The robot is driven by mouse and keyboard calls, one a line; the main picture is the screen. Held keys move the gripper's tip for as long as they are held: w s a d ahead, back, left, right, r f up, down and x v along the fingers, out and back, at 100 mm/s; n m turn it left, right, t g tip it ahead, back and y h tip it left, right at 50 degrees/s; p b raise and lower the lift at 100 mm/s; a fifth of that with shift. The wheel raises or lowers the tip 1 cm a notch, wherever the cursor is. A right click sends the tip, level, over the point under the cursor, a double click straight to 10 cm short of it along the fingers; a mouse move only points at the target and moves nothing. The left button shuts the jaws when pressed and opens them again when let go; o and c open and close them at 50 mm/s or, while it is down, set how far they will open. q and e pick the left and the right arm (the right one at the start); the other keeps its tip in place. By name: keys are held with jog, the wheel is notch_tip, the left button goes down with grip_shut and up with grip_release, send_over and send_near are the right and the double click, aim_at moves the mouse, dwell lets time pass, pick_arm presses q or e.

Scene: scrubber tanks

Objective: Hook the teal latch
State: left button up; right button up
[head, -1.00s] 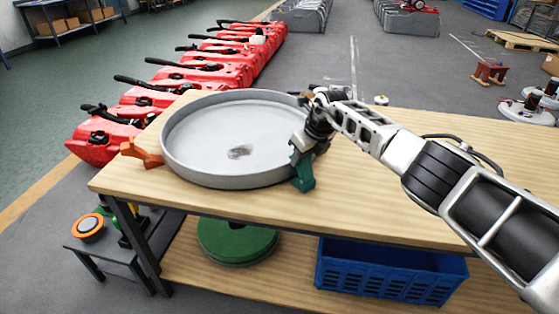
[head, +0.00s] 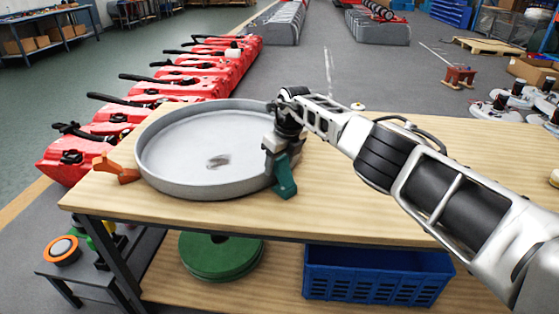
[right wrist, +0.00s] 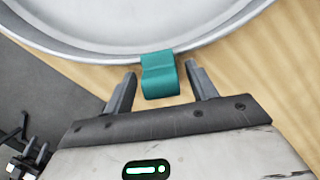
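The teal latch (head: 286,178) is at the near right side of a round grey pan (head: 160,183) on the wooden table. In the right wrist view the teal latch (right wrist: 160,76) lies against the pan's rim (right wrist: 95,61) and sticks outward. My right gripper (head: 279,150) is at the latch and partly covers it in the head view. In the right wrist view my right gripper (right wrist: 161,82) is open, one finger on each side of the latch, with visible gaps. Whether the latch is hooked cannot be told. My left gripper is not in view.
An orange latch (head: 117,168) is at the pan's left side. A blue crate (head: 375,275) and green discs (head: 220,257) are on the shelf below. Red tanks (head: 120,118) stand behind the table.

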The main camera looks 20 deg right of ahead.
jog(key=shift+r, duration=0.1)
jog(key=v, duration=1.6)
jog(key=shift+p, duration=0.45)
